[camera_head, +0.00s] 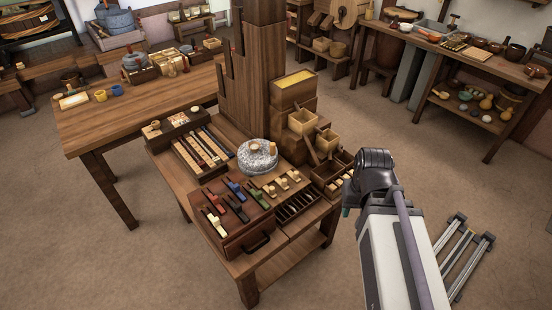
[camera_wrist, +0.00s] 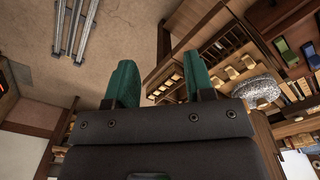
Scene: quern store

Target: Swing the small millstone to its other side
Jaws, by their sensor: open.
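The small millstone (camera_head: 258,157) is a round, speckled grey stone on the wooden stand, with a short tan peg (camera_head: 273,147) upright near its right edge. In the head view my arm is at the right of the stand, well apart from the millstone, and the fingers are mostly hidden behind the wrist.
The stand (camera_head: 205,205) carries a drawer box with coloured pieces (camera_head: 232,215), slotted trays (camera_head: 200,152) and stepped wooden bins (camera_head: 305,122) close around the stone. A tall wooden post (camera_head: 262,60) rises behind it. A long table (camera_head: 120,118) stands at the left. Floor is free in front.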

